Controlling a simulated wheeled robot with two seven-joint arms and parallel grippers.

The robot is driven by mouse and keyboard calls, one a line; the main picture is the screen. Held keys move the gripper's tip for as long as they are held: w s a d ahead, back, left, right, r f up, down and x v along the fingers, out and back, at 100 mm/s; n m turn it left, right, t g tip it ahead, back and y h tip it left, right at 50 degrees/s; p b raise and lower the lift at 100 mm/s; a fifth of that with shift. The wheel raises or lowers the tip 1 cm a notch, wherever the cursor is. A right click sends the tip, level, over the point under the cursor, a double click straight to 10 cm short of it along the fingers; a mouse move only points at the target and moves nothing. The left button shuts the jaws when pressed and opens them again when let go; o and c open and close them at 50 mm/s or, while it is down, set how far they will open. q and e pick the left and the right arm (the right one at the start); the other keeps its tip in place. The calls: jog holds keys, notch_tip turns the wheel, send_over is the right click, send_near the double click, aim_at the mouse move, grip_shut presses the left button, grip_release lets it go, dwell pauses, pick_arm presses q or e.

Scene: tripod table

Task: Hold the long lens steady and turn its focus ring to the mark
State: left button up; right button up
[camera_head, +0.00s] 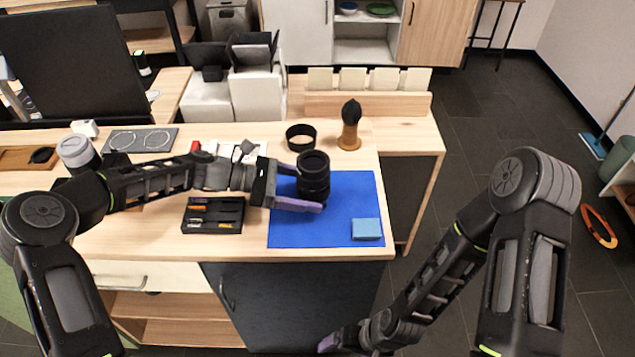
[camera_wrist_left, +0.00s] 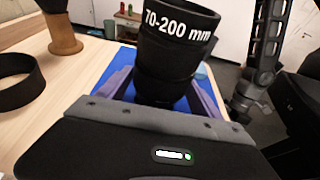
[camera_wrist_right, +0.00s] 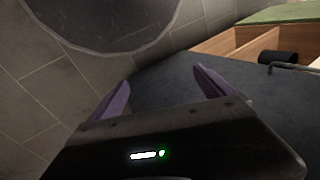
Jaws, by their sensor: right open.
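The long black lens (camera_head: 313,178) stands upright on the blue mat (camera_head: 345,195). In the left wrist view the lens (camera_wrist_left: 172,45) shows white "70-200 mm" lettering near its top. My left gripper (camera_head: 305,188) is open, with one finger on each side of the lens. The left wrist view shows gaps between the fingers and the lens, with blue mat in them. The focus mark cannot be made out. My right gripper (camera_wrist_right: 160,90) is open and empty, low in front of the dark cabinet and away from the lens.
A black ring-shaped hood (camera_head: 301,137) and a blower brush on a wooden stand (camera_head: 349,128) are behind the mat. A blue cloth (camera_head: 366,229) lies at the mat's front right. A black tray (camera_head: 213,214) with small items lies left of the mat.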

pick_arm(q)
jog(key=c, duration=0.6)
pick_arm(e)
jog(key=shift+c, duration=0.6)
jog(key=w+d+r+n+g+y, duration=0.1)
jog(key=w+d+r+g+y, duration=0.2)
jog(key=d, duration=0.4)
jog(key=w+d+r+g+y, duration=0.1)
jog(key=w+d+r, duration=0.2)
jog(key=w+d, duration=0.35)
jog(key=w+d+r+m+t+y, duration=0.2)
jog(key=w+d+r+m+t, duration=0.3)
jog(key=w+r+m, duration=0.4)
jog(key=w+d+r+m+t+y, duration=0.1)
jog(key=w+d+r+m+t, duration=0.5)
jog(key=w+r, duration=0.45)
jog(key=a+r+m+g+y, duration=0.1)
jog(key=a+r+g+y, duration=0.1)
jog(key=a, duration=0.4)
jog(key=s+a+r+m+g+y, duration=0.1)
jog(key=a+r+g+y, duration=0.1)
jog(key=a, duration=0.5)
jog(key=s+a+r+m+g+y, duration=0.1)
jog(key=a+r+y, duration=0.1)
jog(key=a, duration=0.4)
jog(key=shift+s+a+g+y, duration=0.1)
jog(key=shift+a+g+y, duration=0.3)
jog(key=shift+a, duration=0.2)
